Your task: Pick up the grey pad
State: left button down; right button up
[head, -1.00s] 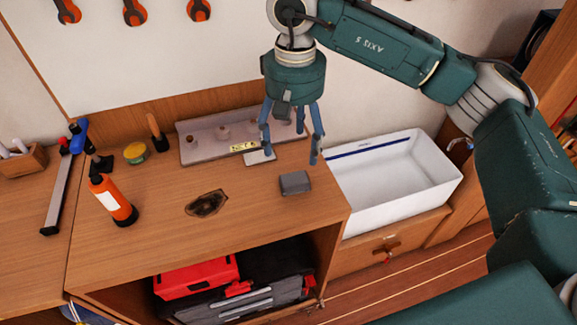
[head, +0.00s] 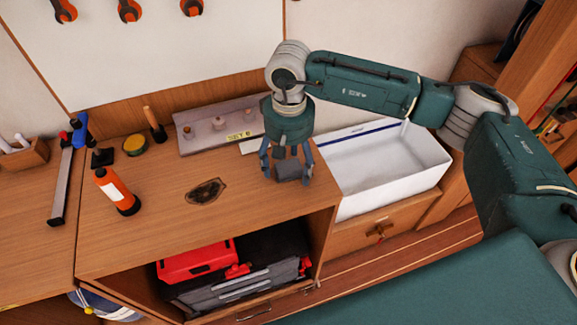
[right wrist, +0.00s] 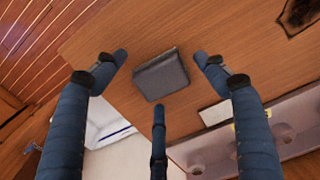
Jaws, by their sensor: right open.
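The grey pad (head: 288,170) is a small dark grey block on the wooden worktop, near its right edge. My right gripper (head: 287,174) is just above it, pointing down, with its blue fingers open around the pad's position. In the right wrist view the pad (right wrist: 161,75) lies on the wood between the spread fingers of the right gripper (right wrist: 160,75), apart from them. In the head view the gripper hides part of the pad. My left gripper is not in view.
A white basin (head: 385,170) stands right of the worktop. A grey rack (head: 215,128) with knobs is behind the gripper. An orange bottle (head: 116,190), a yellow-lidded tin (head: 135,145) and a dark stain (head: 206,191) are to the left. A red case (head: 197,262) sits in the shelf below.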

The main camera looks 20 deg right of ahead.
aim_at(289, 167)
jog(key=c, duration=1.5)
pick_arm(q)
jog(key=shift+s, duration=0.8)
pick_arm(e)
jog(key=shift+o, duration=0.2)
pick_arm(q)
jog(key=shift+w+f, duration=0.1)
pick_arm(e)
jog(key=shift+r, duration=0.1)
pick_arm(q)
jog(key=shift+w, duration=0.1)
pick_arm(e)
jog(key=shift+r, duration=0.1)
